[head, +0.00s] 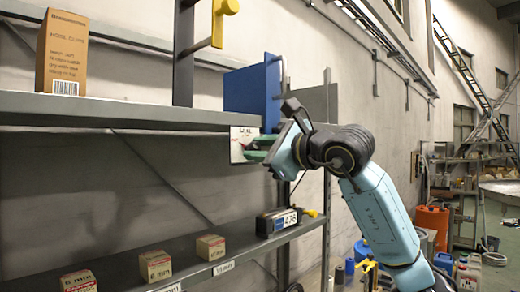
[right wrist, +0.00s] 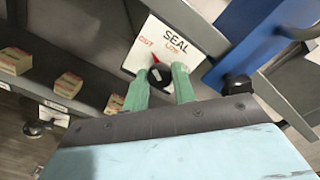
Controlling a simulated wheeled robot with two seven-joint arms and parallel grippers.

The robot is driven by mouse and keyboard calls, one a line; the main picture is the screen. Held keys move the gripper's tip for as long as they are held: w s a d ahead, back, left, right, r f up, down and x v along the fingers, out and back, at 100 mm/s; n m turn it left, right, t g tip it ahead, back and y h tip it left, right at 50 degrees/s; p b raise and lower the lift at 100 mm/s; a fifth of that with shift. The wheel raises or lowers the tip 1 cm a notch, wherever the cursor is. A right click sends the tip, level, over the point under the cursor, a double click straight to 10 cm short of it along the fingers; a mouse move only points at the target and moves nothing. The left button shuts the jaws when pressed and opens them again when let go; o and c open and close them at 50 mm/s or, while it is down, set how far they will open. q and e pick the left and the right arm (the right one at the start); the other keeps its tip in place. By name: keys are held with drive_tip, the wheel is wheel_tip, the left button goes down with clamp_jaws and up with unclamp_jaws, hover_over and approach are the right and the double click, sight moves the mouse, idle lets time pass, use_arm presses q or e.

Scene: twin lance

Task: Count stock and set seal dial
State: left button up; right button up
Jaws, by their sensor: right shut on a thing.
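A white plate (head: 241,143) is fixed at the end of the upper shelf. In the right wrist view the plate (right wrist: 138,57) reads "SEAL" and, in red, "CUT"; a third word is hard to read. Its black dial knob (right wrist: 159,78) has a red pointer slanting to the upper left, between "CUT" and "SEAL". My right gripper (head: 254,149) has its green fingers shut on the knob. Small cartons marked in mm stand on the lower shelf: one at the front (head: 79,282), one in the middle (head: 155,265) and one farther back (head: 210,247). My left gripper is not in view.
A tall brown box (head: 62,53) stands on the upper shelf (head: 120,112). A blue panel (head: 252,93) rises close behind the plate. A dark labelled case (head: 278,221) sits at the lower shelf's far end. Orange containers (head: 432,222) stand on the floor at right.

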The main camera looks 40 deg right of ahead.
drive_tip(key=shift+m, duration=0.3)
drive_tip(key=m+b, duration=0.1)
drive_tip(key=m, duration=0.4)
drive_tip(key=shift+b, duration=0.4)
drive_tip(key=m+b, duration=0.1)
drive_tip(key=m, duration=0.5)
idle(0.4)
drive_tip(key=o, duration=1)
